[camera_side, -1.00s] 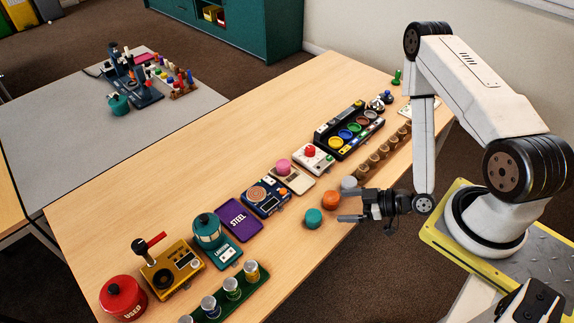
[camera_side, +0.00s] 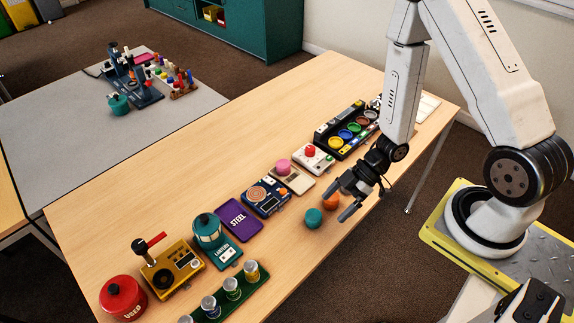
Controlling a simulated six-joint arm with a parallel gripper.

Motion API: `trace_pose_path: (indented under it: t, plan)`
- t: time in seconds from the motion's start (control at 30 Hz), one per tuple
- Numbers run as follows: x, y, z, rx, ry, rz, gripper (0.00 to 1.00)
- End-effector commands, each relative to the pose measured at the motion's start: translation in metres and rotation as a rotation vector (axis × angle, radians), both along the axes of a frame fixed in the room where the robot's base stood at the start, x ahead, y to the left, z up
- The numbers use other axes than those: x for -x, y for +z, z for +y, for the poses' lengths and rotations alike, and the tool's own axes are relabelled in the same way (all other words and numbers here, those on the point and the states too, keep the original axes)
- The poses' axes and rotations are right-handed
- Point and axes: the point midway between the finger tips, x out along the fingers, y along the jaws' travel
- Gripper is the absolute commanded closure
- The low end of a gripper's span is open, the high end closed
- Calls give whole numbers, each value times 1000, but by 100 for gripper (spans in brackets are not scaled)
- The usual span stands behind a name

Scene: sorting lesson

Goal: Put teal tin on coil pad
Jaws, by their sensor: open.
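The teal tin (camera_side: 314,218) is a small round piece standing on the wooden table near its front edge. The coil pad appears to be the dark blue device with a copper-coloured coil disc (camera_side: 258,192), up and to the left of the tin. My gripper (camera_side: 340,199) is open, its fingers pointing down and left, just right of the teal tin and apart from it in the picture. An orange tin (camera_side: 331,202) shows partly between the fingers. I cannot tell the gripper's exact height above the table.
A purple STEEL plate (camera_side: 239,219) and a teal LANTERN device (camera_side: 223,255) stand left of the coil pad. A beige pad with a pink disc (camera_side: 284,167) and a white box with a red button (camera_side: 313,158) stand right of it.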

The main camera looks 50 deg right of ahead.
Motion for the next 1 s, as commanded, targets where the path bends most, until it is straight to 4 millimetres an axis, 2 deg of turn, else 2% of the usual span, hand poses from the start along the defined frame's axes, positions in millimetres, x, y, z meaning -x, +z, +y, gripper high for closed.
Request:
trace_pose_path:
  t: [0.23, 0.73, 1.0]
  plan:
    - [-18, 1, -11, 210, 139, 33, 0]
    - [-54, 12, -28, 462, 209, -4, 0]
    - [-52, -9, -28, 457, 206, 3, 0]
